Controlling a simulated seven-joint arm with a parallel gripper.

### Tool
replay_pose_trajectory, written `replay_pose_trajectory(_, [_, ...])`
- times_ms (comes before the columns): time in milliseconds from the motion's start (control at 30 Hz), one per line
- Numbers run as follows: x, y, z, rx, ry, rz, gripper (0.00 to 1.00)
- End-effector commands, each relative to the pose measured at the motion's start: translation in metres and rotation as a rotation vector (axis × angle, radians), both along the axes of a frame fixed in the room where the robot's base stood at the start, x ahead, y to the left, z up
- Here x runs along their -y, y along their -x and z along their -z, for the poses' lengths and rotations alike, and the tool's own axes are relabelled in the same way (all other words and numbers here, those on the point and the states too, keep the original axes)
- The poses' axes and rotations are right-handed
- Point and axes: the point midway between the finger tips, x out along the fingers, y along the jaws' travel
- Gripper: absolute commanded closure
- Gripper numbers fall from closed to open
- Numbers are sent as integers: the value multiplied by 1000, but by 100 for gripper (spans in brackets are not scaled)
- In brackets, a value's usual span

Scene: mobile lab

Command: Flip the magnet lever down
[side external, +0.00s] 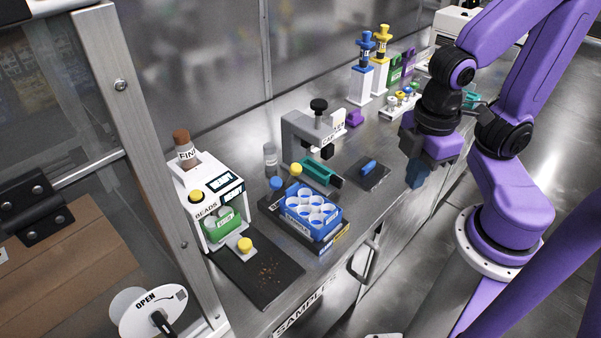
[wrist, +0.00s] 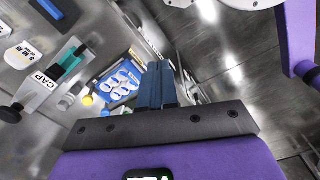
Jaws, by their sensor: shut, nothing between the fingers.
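My gripper (side external: 416,174) has blue fingers pointing down, above the front edge of the bench and right of the dark pad. In the wrist view the fingers (wrist: 157,86) are together with nothing between them. I cannot make out a part that is clearly the magnet lever. A white rack (side external: 398,104) with several coloured caps stands on the bench behind my gripper. A small purple block (side external: 354,119) lies left of that rack. A teal piece (side external: 470,101) is partly hidden behind my arm.
The capping stand (side external: 300,140) with a black knob is left of my gripper. Blue and yellow droppers (side external: 362,84) stand at the back. The aisle floor is clear.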

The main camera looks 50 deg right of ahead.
Motion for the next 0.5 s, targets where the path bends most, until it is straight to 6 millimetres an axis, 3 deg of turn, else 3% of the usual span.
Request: replay_pose_trajectory(500, [-5, -60, 52, 180, 553, -503, 100])
